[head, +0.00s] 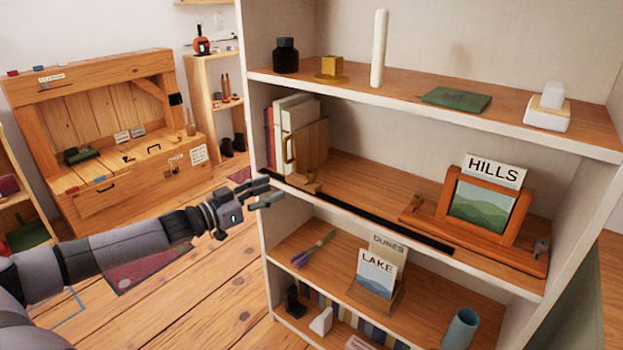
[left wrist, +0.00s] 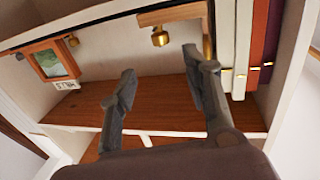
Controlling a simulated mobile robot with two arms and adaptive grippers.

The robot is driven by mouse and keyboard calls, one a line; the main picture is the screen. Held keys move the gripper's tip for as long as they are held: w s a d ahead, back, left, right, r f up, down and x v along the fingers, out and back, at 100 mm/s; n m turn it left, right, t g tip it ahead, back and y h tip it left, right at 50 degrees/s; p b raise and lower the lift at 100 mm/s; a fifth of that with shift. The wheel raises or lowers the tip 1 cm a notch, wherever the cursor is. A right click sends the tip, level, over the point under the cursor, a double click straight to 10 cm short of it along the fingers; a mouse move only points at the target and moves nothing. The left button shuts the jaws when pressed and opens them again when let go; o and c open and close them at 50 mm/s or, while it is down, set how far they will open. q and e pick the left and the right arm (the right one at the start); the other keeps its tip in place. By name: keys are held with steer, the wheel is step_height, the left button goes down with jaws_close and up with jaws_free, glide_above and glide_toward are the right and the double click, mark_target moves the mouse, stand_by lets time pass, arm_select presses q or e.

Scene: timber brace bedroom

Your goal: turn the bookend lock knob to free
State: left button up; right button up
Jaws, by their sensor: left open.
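The wooden bookend (head: 313,143) stands on the middle shelf against several upright books (head: 290,120), with a brass handle on its face. Its small brass lock knob (head: 312,184) sits low at the front, close to the black rail (head: 385,222). In the left wrist view the bookend (left wrist: 170,14) is at the top, with the round brass knob (left wrist: 160,38) below it. My left gripper (head: 277,190) is open and empty, just left of the knob at the shelf's front edge. In the wrist view the knob shows beyond and between the fingers (left wrist: 160,66), apart from both.
A framed picture with a HILLS card (head: 493,170) stands at the right of the same shelf. The white shelf upright (head: 258,130) is close to my left gripper. Cards reading LAKE (head: 376,270) and DUNES stand below.

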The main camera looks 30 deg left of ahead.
mark_target(307, 175)
arm_select(q)
steer(key=x, duration=1.2)
steer(key=shift+r+b, duration=0.1)
steer(key=shift+b, duration=0.2)
steer(key=shift+w+d, duration=0.15)
steer(key=shift+w, duration=0.5)
steer(key=shift+w+d, duration=0.1)
steer(key=shift+w, duration=0.1)
arm_select(e)
step_height(307, 175, up, 3)
steer(key=shift+r, duration=0.2)
arm_select(q)
steer(key=c, duration=0.8)
jaws_close()
arm_select(e)
steer(key=shift+s, duration=0.1)
